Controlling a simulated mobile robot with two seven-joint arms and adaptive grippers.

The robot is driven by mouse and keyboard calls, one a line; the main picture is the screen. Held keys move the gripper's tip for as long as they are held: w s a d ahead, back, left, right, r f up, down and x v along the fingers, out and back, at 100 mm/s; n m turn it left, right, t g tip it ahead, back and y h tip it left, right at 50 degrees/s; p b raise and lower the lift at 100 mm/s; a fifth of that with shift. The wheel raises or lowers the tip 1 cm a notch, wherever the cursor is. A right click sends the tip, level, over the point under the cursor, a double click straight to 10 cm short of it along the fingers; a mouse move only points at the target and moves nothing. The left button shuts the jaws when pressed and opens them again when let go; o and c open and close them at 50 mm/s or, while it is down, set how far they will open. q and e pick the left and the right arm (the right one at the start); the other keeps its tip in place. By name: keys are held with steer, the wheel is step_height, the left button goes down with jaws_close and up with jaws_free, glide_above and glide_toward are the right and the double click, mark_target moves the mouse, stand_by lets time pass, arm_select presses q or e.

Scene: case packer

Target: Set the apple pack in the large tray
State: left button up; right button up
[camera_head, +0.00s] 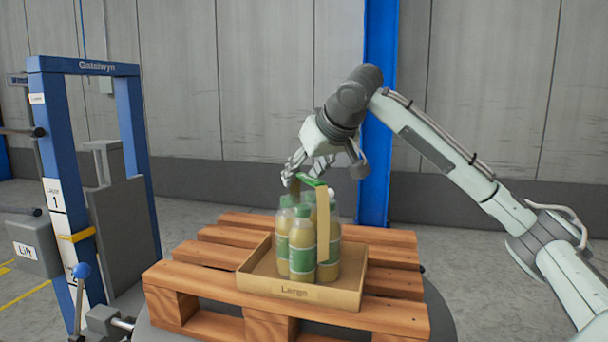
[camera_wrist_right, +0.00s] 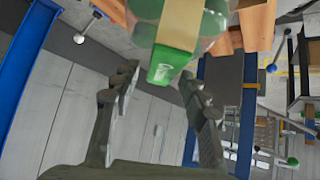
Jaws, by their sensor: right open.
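The apple pack (camera_head: 302,250) is a group of green-capped bottles with green labels and a tan carrier strap with a green top. It stands upright in the large tray (camera_head: 262,284), a shallow cardboard tray labelled "Large". My right gripper (camera_head: 305,176) is just above and behind the pack's top, close to the green handle. In the right wrist view the gripper (camera_wrist_right: 158,88) is open, its two fingers apart. The strap's green end (camera_wrist_right: 165,68) lies just beyond the fingertips, not clasped. My left gripper is not in view.
The tray rests on a wooden pallet (camera_head: 212,272). A blue frame labelled "Gatelwyn" (camera_head: 84,67) with a grey lift box (camera_head: 35,247) stands at the left. A blue post (camera_head: 380,110) rises behind the pallet. Bare pallet slats show around the tray.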

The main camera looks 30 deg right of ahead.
steer(key=v, duration=1.2)
